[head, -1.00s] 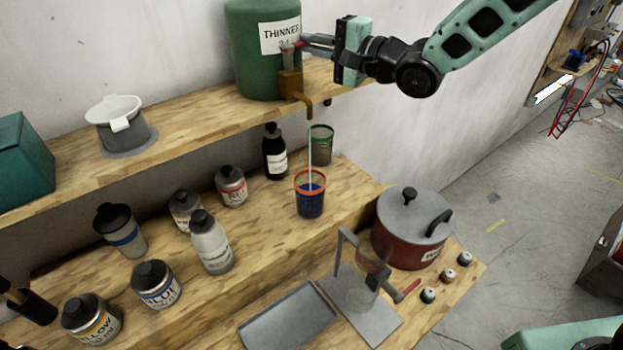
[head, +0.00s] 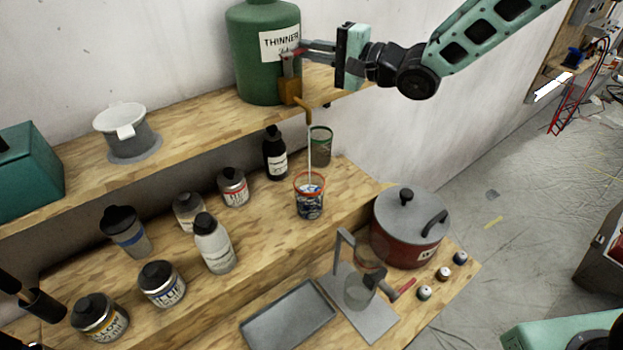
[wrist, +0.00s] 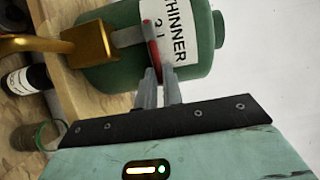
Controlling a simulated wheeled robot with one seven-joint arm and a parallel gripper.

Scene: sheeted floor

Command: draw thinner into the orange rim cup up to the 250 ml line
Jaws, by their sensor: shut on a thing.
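The green thinner jug (head: 262,75) stands on the upper shelf with a brass tap (head: 290,90) and spout. A thin pale stream runs from the spout down into the orange rim cup (head: 310,205) on the lower shelf. The cup is upright and holds dark blue liquid with pale patches; its level against any line is too small to read. My gripper (head: 303,48) is at the tap's red-tipped lever, its fingers shut on it. The wrist view shows the fingers (wrist: 160,92) around the lever (wrist: 152,58), beside the jug's label.
A green-rimmed cup (head: 320,146) and a dark bottle (head: 274,155) stand behind the orange rim cup. Several paint bottles stand to the left. A red lidded pot (head: 405,238), a stand (head: 362,300) and an empty tray (head: 290,318) are at the front right.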

